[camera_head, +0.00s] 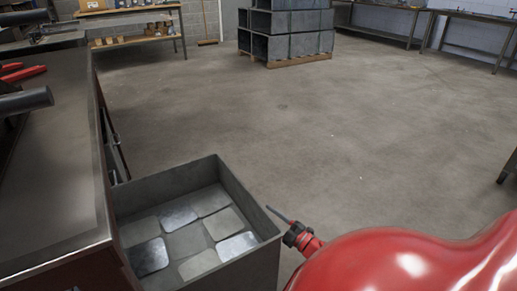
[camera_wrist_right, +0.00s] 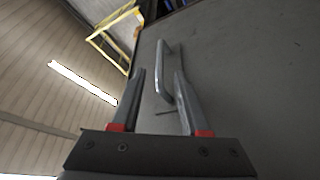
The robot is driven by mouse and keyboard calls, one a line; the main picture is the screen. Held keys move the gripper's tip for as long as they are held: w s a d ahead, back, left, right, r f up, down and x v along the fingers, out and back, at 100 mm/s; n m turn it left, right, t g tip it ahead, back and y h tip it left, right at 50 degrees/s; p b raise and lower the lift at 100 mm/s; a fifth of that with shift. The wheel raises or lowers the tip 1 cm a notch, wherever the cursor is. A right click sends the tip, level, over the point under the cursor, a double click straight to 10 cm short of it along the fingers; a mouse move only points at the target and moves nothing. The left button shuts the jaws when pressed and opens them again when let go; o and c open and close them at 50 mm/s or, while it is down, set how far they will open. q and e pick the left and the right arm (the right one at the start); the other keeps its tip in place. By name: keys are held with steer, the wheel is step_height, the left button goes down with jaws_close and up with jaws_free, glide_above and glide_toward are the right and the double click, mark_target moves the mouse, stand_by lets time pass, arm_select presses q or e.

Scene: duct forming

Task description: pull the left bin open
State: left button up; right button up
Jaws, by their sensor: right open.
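A grey metal bin (camera_head: 262,259) stands pulled out from the side of the workbench, and its open top shows several flat metal plates inside. My right gripper (camera_head: 278,215) is beside the bin's outer wall, at its right end in the head view. In the wrist view the gripper (camera_wrist_right: 160,74) is open, with a finger on each side of a bar handle (camera_wrist_right: 163,68) on a grey panel (camera_wrist_right: 225,70). I cannot tell whether either finger touches the handle. My left gripper is not in view.
The workbench (camera_head: 50,170) fills the left side, with red-handled tools (camera_head: 22,73) on it. Open concrete floor (camera_head: 340,130) lies to the right of the bin. Stacked grey ducts (camera_head: 288,45) on a pallet and metal tables (camera_head: 385,37) stand far back.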

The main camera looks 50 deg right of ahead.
steer(key=v, duration=1)
steer(key=shift+s, duration=0.4)
steer(key=shift+f, duration=0.1)
